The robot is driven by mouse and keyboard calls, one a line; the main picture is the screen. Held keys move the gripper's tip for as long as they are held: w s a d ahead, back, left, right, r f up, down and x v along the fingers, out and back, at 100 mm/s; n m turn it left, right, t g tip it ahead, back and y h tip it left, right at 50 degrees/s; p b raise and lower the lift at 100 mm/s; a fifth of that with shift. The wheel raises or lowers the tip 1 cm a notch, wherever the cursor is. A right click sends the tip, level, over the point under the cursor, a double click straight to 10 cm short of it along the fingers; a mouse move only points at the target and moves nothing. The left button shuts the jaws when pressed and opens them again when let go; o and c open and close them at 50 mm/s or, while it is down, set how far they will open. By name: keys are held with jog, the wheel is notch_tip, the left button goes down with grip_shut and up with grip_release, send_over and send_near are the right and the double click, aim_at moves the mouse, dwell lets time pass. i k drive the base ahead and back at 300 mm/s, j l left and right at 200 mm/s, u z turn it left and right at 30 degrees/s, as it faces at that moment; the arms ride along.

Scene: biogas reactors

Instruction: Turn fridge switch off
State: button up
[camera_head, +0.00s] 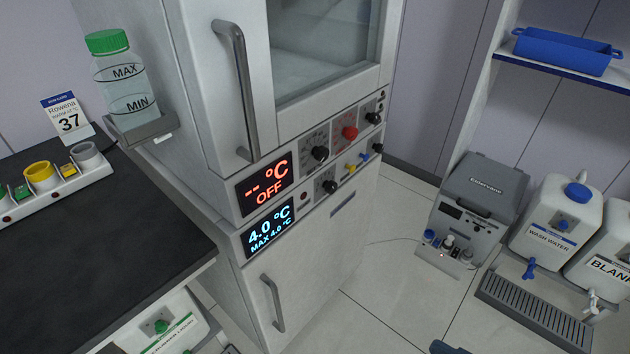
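The fridge is the lower part of a tall white cabinet, with a shut door (315,275) and a grey handle (273,303). Its blue-lit display (269,232) reads 4.0 °C, MAX 4.0 °C. Beside it, the lower control row has a small red light or button (303,196), a black dial knob (329,187), small yellow (350,167) and blue (364,157) parts, and a black knob (378,147) at the right end. The labels are too small to read, so I cannot tell which is the fridge switch. My gripper is not in view.
The upper unit's display (264,185) reads "-- °C OFF", beside a red knob (350,133) and black knobs. Its handle (237,90) sticks out. A dark counter (90,255) stands left; a grey device (480,195) and water containers stand right. Floor (395,285) before the fridge is clear.

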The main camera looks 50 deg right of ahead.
aim_at(379, 148)
jog(key=l+z, duration=0.4)
jog(key=i+l+z, duration=0.1)
jog(key=l+z, duration=0.25)
jog(key=i+l+z, duration=0.15)
jog(key=l+z, duration=0.25)
